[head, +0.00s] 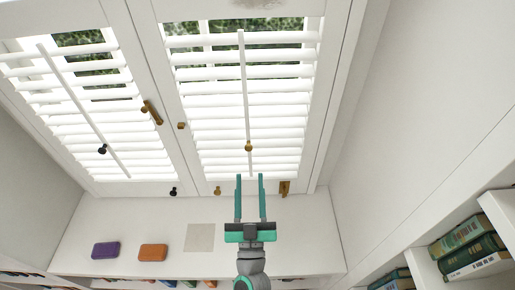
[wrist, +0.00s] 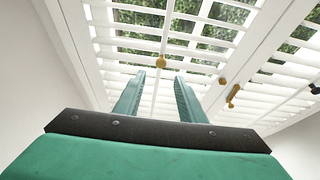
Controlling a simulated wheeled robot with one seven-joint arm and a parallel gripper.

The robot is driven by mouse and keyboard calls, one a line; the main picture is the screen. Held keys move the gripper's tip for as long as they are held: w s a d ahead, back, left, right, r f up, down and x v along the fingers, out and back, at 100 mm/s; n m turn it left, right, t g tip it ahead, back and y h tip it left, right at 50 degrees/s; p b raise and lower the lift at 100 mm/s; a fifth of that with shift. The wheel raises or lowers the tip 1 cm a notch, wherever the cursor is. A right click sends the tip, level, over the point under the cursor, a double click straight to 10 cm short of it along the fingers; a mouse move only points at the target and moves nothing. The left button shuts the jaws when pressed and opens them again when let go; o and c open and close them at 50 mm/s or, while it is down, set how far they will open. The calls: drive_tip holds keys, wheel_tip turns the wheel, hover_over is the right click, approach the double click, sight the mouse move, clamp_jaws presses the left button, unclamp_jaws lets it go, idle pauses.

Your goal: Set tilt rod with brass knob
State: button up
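The tilt rod (head: 245,95) is a white vertical bar on the right shutter panel in the head view. Its brass knob (head: 249,146) is low on the rod; in the wrist view the knob (wrist: 161,62) shows just beyond the fingers, near the middle of the gap. My gripper (head: 250,176) is open and empty, its two teal fingers pointing up at the shutter just below the knob. The fingers (wrist: 160,78) look apart from the knob and rod. The left panel has another white tilt rod (head: 80,108) with a black knob (head: 102,149).
A brass latch (head: 153,112) and small brass knob (head: 181,125) sit by the middle frame. A brass catch (head: 285,188) is at the lower right frame. Purple (head: 106,250) and orange (head: 153,252) blocks lie below the window. Bookshelves (head: 468,248) stand at right.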

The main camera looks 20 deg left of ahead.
sight(249, 149)
drive_tip(key=shift+x, duration=5.3)
clamp_jaws()
